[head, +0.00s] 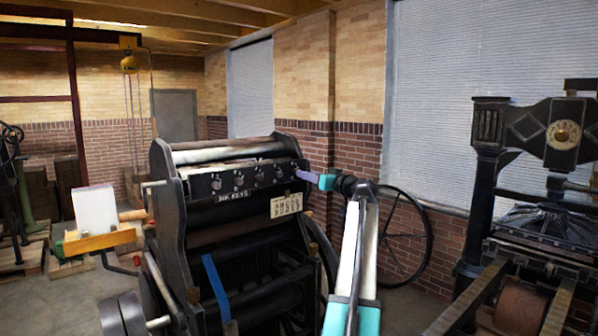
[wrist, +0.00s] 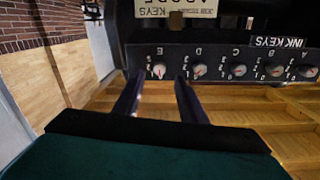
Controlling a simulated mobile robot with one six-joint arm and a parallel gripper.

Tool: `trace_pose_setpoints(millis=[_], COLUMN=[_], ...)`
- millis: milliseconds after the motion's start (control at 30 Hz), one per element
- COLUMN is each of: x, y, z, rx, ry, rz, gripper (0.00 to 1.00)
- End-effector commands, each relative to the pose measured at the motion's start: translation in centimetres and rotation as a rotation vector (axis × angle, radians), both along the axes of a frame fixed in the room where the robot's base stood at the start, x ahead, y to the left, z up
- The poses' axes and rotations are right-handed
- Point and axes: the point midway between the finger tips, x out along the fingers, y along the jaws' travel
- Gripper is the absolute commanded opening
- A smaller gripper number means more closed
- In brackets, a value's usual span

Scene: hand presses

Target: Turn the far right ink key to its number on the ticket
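The far right ink key E (wrist: 158,70) is a small pale knob with a reddish mark on the black key panel. The wrist view is upside down, so key E shows leftmost there. In the head view it is hidden or too small beside my gripper (head: 307,176). My gripper (wrist: 157,82) is open, its two dark purple fingers pointing at the panel on either side of key E, apparently not closed on it. The key's exact setting is too small to read. The ticket (head: 286,204) hangs below the keys, its numbers unreadable; the wrist view cuts it off (wrist: 176,8).
Key D (wrist: 199,71) sits close beside one finger, with keys C (wrist: 238,71), B (wrist: 275,70) and A (wrist: 308,72) farther along. The black press (head: 235,235) fills the middle. A spoked wheel (head: 403,222) and another press (head: 540,220) stand to the right.

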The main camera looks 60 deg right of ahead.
Motion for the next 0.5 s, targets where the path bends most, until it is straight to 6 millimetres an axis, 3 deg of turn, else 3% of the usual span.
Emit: trace_pose_setpoints(millis=[300, 500], x=[4.3, 5.7], y=[-1.7, -2.2], z=[0.2, 0.1], rx=[0.001, 0.0], ry=[0.001, 0.0], rz=[0.0, -0.001], gripper=[0.38, 0.38])
